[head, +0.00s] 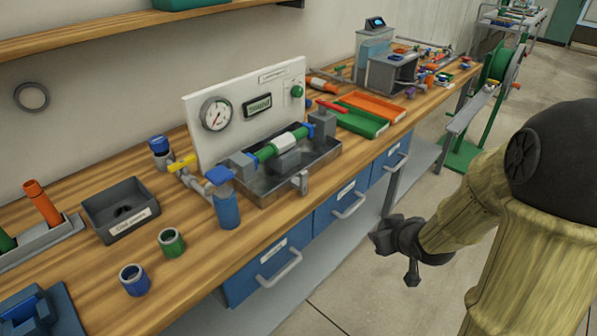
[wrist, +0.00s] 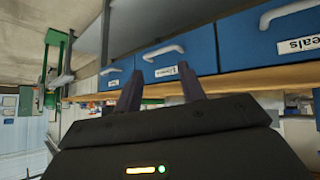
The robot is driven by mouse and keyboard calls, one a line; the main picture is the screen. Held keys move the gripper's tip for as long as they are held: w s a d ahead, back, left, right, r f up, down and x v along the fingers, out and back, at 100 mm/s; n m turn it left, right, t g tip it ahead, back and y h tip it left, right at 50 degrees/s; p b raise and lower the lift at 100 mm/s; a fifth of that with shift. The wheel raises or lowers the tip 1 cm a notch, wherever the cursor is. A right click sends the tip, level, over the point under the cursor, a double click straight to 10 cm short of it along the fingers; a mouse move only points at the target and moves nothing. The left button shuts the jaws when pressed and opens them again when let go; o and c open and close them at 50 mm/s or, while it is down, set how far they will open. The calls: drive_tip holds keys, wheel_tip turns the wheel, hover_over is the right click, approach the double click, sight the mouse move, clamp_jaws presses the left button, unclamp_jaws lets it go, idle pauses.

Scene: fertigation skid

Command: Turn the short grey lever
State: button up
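A short grey lever (head: 300,182) appears to hang at the front right of the metal tray (head: 262,186), below the green and white pipe (head: 282,143). It is small, so its exact angle is hard to tell. My gripper (head: 396,250) is to the right of the bench and lower than its top, apart from the lever. In the wrist view my gripper (wrist: 160,90) shows two dark fingers spread apart with nothing between them. I cannot make out the lever in the wrist view.
A yellow lever (head: 182,163) and a blue lever (head: 219,175) sit left of the tray. A white panel (head: 245,120) with a gauge stands behind it. Blue drawers (head: 342,205) with protruding handles line the bench front. The floor (head: 400,310) beside the bench is clear.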

drive_tip(key=s+m+g+h, duration=0.2)
drive_tip(key=s+m+g, duration=0.3)
drive_tip(key=s, duration=0.9)
drive_tip(key=shift+a+r+g, duration=0.2)
drive_tip(key=shift+r+g, duration=0.15)
drive_tip(key=shift+g, duration=0.15)
drive_tip(key=shift+w, duration=0.15)
